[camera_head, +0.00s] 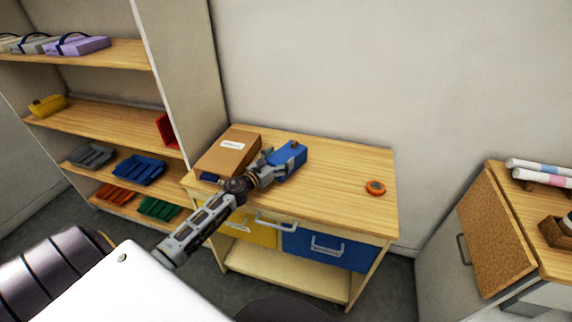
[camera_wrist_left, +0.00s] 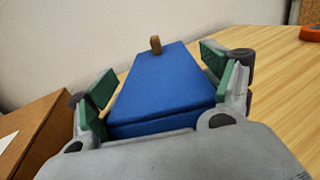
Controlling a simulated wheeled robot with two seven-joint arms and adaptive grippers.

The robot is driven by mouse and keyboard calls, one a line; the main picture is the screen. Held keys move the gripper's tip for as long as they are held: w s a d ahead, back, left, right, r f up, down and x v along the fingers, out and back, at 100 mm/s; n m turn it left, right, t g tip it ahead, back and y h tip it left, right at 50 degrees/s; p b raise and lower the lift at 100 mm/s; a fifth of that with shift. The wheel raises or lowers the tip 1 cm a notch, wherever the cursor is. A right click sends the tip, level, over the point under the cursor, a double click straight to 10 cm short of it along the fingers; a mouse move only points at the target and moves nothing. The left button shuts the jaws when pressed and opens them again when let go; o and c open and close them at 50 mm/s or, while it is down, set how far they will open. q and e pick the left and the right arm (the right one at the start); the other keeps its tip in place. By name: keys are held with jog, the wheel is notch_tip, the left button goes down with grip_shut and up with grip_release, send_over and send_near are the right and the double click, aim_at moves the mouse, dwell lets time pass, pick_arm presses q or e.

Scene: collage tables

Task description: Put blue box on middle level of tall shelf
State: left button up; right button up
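The blue box (camera_head: 290,158) sits on the wooden top of the low table, beside the brown cardboard box. It has a small brown knob at its far end. My left gripper (camera_head: 270,168) reaches over the table to the near end of the box. In the left wrist view, the blue box (camera_wrist_left: 165,85) lies between the open green-padded fingers (camera_wrist_left: 160,85), with small gaps visible at the sides. The tall shelf (camera_head: 105,55) stands at the left; its middle level (camera_head: 95,125) holds a yellow bin at the left and a red item at the right. My right gripper is not in view.
The brown cardboard box (camera_head: 228,150) is close to the left of my gripper. An orange tape roll (camera_head: 375,187) lies on the table's right side. The middle level's centre is free. The upper level holds binders (camera_head: 78,46); the lower levels hold several trays (camera_head: 138,170).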

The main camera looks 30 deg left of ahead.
pick_arm(q)
jog(key=shift+c, duration=1.2)
jog(key=shift+r, duration=0.5)
jog(key=shift+r+p, duration=0.45)
jog(key=shift+r, duration=0.95)
notch_tip(320, 180, up, 4)
jog(key=shift+f+p, duration=0.25)
jog(key=shift+p, duration=0.65)
jog(key=shift+r+p, duration=0.3)
jog(key=shift+r, duration=1.05)
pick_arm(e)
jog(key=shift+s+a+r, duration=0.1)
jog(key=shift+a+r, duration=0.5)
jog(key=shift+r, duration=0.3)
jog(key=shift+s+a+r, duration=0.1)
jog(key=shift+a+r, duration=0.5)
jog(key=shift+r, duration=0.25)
pick_arm(q)
jog(key=shift+c, duration=0.2)
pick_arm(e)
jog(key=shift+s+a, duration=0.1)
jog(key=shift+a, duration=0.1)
